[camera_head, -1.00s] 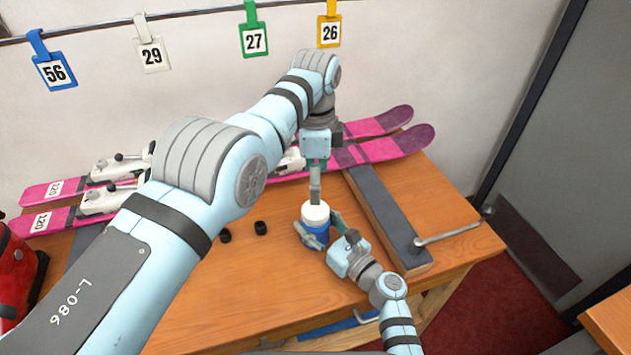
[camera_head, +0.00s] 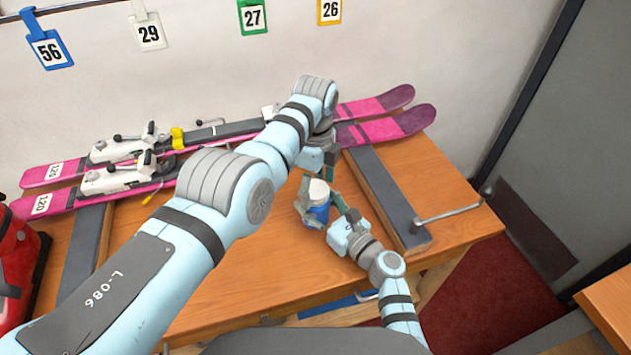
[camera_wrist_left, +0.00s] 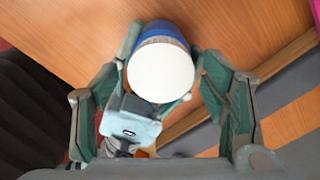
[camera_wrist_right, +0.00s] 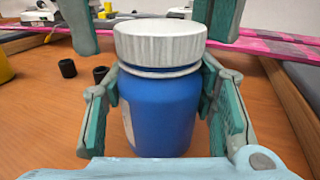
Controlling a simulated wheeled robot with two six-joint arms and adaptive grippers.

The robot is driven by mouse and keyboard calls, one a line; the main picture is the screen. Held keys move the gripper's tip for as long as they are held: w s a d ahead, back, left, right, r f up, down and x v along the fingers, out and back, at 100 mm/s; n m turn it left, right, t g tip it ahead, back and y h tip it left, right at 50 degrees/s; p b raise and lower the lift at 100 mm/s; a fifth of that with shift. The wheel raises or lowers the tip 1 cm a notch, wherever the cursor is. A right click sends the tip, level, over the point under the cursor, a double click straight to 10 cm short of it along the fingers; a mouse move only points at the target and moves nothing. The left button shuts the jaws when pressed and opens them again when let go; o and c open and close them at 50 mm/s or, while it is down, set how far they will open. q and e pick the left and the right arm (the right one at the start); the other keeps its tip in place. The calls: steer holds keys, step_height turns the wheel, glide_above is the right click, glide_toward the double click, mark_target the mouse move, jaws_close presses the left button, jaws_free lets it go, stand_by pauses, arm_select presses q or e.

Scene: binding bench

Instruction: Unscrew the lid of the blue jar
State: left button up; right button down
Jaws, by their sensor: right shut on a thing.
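The blue jar (camera_head: 317,217) stands upright near the front of the bench, with its white ribbed lid (camera_wrist_right: 160,42) on top. A narrow band shows below the lid; I cannot tell how tightly it is screwed. My right gripper (camera_head: 322,209) is shut around the jar's blue body (camera_wrist_right: 160,110), one finger on each side. My left gripper (camera_head: 318,172) points down from above, open. Its fingers stand on either side of the lid in the right wrist view, apart from it. The lid's round white top (camera_wrist_left: 161,70) lies between them in the left wrist view.
Pink skis (camera_head: 385,102) with white bindings lie along the back of the bench (camera_head: 240,265). A grey-topped bar (camera_head: 385,195) with a metal handle is right of the jar. Small black caps (camera_wrist_right: 67,68) stand left of it. A red object (camera_head: 18,265) is at far left.

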arm_select(q)
steer(key=c, duration=1)
steer(key=n, duration=0.6)
steer(key=shift+c, duration=0.2)
steer(key=n, duration=0.4)
steer(key=shift+n, duration=0.4)
steer(key=n, duration=0.9)
steer(key=shift+r, duration=0.1)
steer(key=n, duration=0.6)
steer(key=shift+n, duration=0.3)
steer(key=shift+r, duration=0.15)
steer(key=shift+r, duration=0.95)
